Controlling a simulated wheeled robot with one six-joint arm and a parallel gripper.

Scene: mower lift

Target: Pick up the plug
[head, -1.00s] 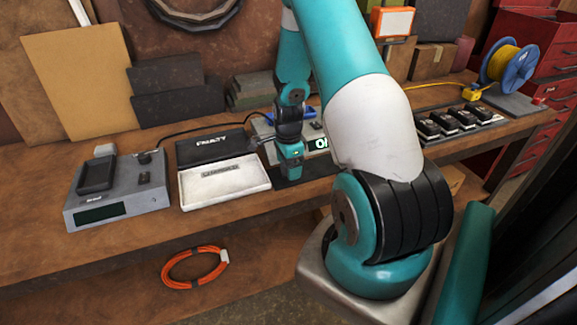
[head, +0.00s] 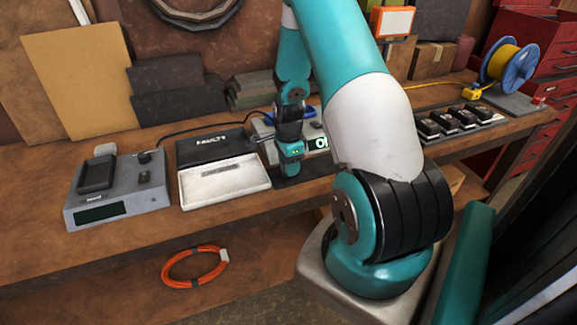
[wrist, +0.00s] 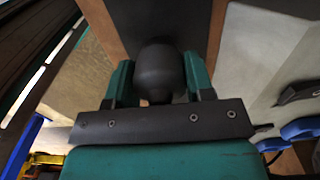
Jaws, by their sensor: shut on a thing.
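My gripper (head: 289,172) is over the black mat on the bench, right of the white tray. In the wrist view its two teal fingers (wrist: 158,80) are shut on a dark grey, rounded thing, which I take to be the plug (wrist: 158,68). Its smooth rounded end shows; its far end is hidden. In the head view the gripper hides the plug.
The black mat (head: 316,170) lies under the gripper. The white tray (head: 225,183) and the black tray marked FAULTY (head: 212,150) are to its left, then a grey charger (head: 120,190). Several black packs (head: 455,122) stand at right. An orange cable coil (head: 193,267) is below.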

